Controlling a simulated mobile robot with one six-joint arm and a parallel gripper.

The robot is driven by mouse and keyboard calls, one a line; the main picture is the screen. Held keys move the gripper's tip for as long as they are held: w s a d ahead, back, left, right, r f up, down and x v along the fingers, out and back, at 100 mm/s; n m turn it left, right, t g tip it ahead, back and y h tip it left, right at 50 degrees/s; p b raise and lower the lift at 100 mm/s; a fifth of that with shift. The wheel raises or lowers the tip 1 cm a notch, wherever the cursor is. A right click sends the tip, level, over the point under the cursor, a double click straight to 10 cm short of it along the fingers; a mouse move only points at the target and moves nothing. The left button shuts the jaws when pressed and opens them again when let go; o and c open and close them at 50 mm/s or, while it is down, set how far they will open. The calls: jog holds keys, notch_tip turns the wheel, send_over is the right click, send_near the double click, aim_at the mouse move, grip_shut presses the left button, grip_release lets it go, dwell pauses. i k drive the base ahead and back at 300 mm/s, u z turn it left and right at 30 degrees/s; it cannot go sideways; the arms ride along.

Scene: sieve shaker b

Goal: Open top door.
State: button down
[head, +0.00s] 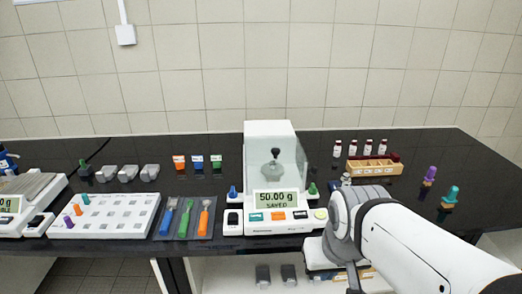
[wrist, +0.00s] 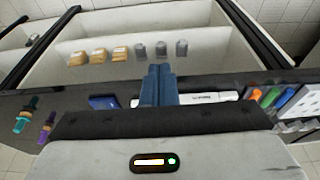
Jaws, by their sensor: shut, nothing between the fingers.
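The balance (head: 238,220) stands on the black bench in the head view, its display reading 50.00 g. Its draft chamber has a white top (head: 268,127) and clear walls; whether the top door is open or shut I cannot tell. A grey weight with a knob (head: 275,165) stands inside. My gripper is low in front of the bench, right of the balance, and mostly hidden under my arm in the head view. In the wrist view my gripper (wrist: 161,72) has its blue fingers together, with nothing between them. It is apart from the chamber.
A white rack (head: 105,228) and several coloured tools (head: 183,218) lie left of the balance. A wooden vial holder (head: 372,167) and small vials stand to the right. A shelf below the bench holds tan boxes (wrist: 98,56) and grey blocks (wrist: 160,49).

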aim_at(275, 151)
jog(key=u, duration=1.9)
jog(key=k, duration=0.9)
jog(key=z, duration=1.25)
jog(key=i, duration=1)
jog(key=z, duration=0.05)
